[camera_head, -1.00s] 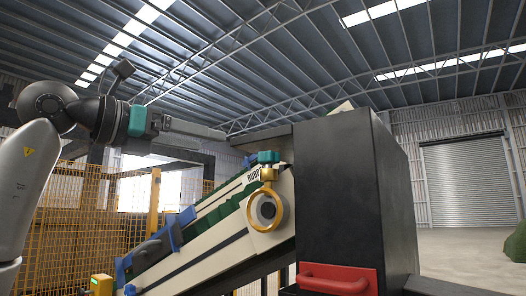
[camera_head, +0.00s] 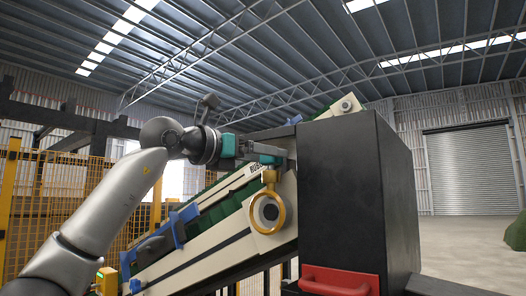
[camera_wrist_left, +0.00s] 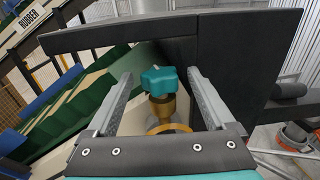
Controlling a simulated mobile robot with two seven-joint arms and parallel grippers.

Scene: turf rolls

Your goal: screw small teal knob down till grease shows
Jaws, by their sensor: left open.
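The small teal knob (camera_wrist_left: 160,80) sits on top of a brass stem (camera_wrist_left: 162,106), in the middle of the left wrist view. In the head view the knob (camera_head: 269,160) is partly hidden by my gripper, above a yellow ring (camera_head: 281,212) on the conveyor's end. My left gripper (camera_wrist_left: 158,76) is open, with one finger on each side of the knob and visible gaps on both sides. In the head view the left gripper (camera_head: 267,152) reaches the knob from the left. No grease can be made out. My right gripper is not in view.
A tall black box (camera_head: 342,200) with a red handle (camera_head: 340,281) stands just right of the knob. The sloping conveyor (camera_head: 205,245) with green belt runs down to the left. A dark bar (camera_wrist_left: 215,25) crosses beyond the fingers. Yellow mesh fencing (camera_head: 50,215) stands at left.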

